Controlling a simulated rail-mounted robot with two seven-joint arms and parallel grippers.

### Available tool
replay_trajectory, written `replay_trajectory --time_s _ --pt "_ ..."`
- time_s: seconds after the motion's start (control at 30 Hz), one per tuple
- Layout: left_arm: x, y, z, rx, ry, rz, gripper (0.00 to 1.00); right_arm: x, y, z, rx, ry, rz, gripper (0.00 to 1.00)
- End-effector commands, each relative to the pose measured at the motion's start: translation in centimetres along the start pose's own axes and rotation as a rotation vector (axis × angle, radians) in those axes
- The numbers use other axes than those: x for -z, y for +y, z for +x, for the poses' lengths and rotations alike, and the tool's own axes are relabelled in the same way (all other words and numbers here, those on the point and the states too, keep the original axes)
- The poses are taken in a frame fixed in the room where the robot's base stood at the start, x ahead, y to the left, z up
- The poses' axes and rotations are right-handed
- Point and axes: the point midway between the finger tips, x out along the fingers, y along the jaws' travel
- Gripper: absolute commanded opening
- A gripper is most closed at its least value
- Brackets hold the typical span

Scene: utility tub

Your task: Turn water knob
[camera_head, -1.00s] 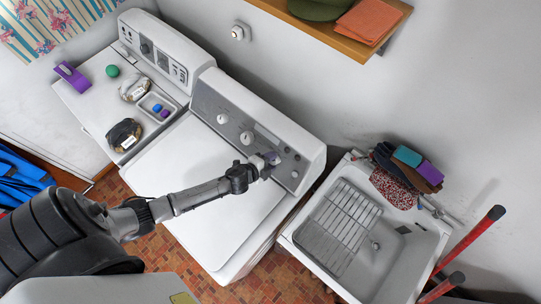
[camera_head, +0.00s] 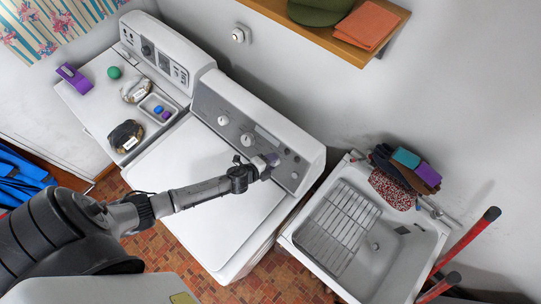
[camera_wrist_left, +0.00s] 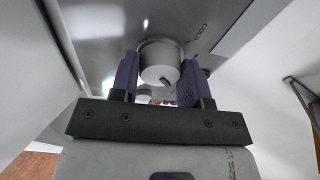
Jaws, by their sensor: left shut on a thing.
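The water knob (camera_wrist_left: 160,60) is a round, light grey dial with a small dark mark on its face. It sits on the grey control panel (camera_head: 217,99) of the white washer, near the printed word "COLD" in the left wrist view. My left gripper (camera_head: 270,161) reaches over the washer lid to the right part of this panel. In the left wrist view, its purple fingers (camera_wrist_left: 160,78) stand on both sides of the knob and are shut on it. In the head view the gripper hides this knob. My right gripper is not in view.
Other knobs (camera_head: 246,140) sit along the same panel. A white utility sink (camera_head: 288,239) with a wire rack stands to the right. A second white machine (camera_head: 88,93) with a tray and small items stands to the left. A wooden shelf (camera_head: 345,32) hangs above.

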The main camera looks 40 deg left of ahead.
Motion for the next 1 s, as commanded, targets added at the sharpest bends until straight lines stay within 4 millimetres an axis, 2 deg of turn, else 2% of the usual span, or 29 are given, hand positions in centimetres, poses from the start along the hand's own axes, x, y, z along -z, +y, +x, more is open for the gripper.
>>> replay_trajectory --time_s 0.03,0.07,0.3,0.53,0.67,0.77,1.0 --pt "0.0 0.0 0.0 0.0 0.0 0.002 0.19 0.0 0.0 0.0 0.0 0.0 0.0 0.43" --pt "0.0 0.0 0.0 0.0 0.0 0.001 0.45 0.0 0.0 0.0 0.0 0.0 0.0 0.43" --pt "0.0 0.0 0.0 0.0 0.0 0.0 0.68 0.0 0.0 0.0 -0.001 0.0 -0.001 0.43" --pt "0.0 0.0 0.0 0.0 0.0 0.0 0.68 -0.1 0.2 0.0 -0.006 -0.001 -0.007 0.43" --pt "0.0 0.0 -0.7 0.0 0.0 0.0 0.68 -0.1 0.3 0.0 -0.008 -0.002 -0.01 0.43" --pt "0.0 0.1 -2.0 -0.001 0.001 0.0 0.68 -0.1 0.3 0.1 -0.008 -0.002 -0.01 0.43" --pt "0.0 0.3 -6.7 -0.002 0.001 0.001 0.68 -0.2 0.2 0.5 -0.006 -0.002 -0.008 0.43"
